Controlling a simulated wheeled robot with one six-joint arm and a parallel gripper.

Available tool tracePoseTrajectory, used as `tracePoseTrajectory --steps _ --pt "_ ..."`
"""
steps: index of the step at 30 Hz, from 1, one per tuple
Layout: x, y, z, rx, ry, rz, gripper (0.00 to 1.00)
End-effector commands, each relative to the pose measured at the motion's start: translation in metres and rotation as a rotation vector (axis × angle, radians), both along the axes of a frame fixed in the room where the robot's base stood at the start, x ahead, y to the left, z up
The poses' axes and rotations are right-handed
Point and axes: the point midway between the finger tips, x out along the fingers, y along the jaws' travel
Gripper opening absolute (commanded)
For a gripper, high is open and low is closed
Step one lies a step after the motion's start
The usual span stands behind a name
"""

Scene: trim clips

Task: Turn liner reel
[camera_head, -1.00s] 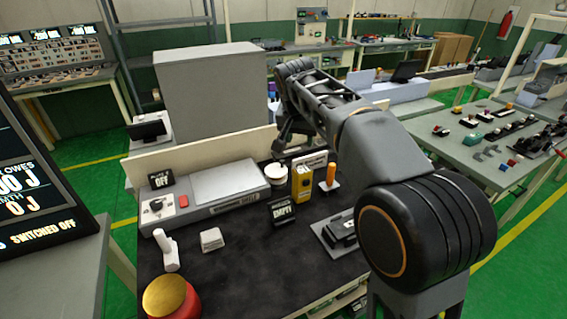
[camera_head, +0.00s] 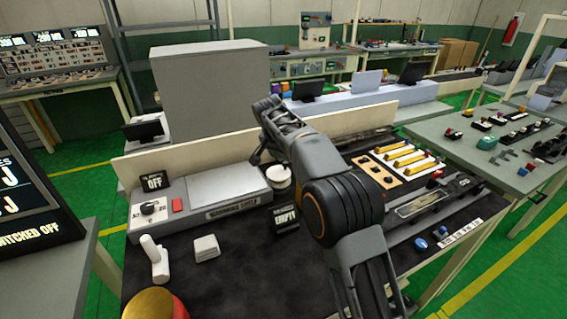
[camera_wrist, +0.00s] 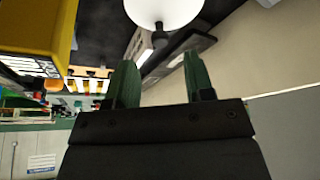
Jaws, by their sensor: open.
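A white round piece, which looks like the liner reel (camera_head: 279,178), stands on the dark bench mat at the right end of the grey sealing unit. My gripper (camera_head: 257,160) is just behind and left of it, partly hidden by my own arm. In the wrist view the white round face of the reel (camera_wrist: 163,10) shows at the top edge, ahead of the fingertips. My gripper (camera_wrist: 160,78) is open, with its two green fingers apart and nothing between them. I cannot tell whether a finger touches the reel.
The grey unit (camera_head: 225,187) has an OFF sign (camera_head: 154,182). An EMPTY sign (camera_head: 285,219) stands in front of the reel. A yellow box (camera_wrist: 38,38) is close at left in the wrist view. A cream back panel (camera_head: 360,128) runs behind.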

Motion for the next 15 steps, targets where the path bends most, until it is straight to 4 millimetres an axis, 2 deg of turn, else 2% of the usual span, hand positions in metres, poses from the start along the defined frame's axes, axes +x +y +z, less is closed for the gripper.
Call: tracePoseTrajectory --steps 1,6,15 --pt "0.003 -0.002 -0.009 -0.002 0.003 0.0 0.48" --pt "0.01 -0.005 -0.028 -0.001 0.002 0.001 0.48" --pt "0.015 -0.007 -0.042 0.0 0.0 0.003 0.48"
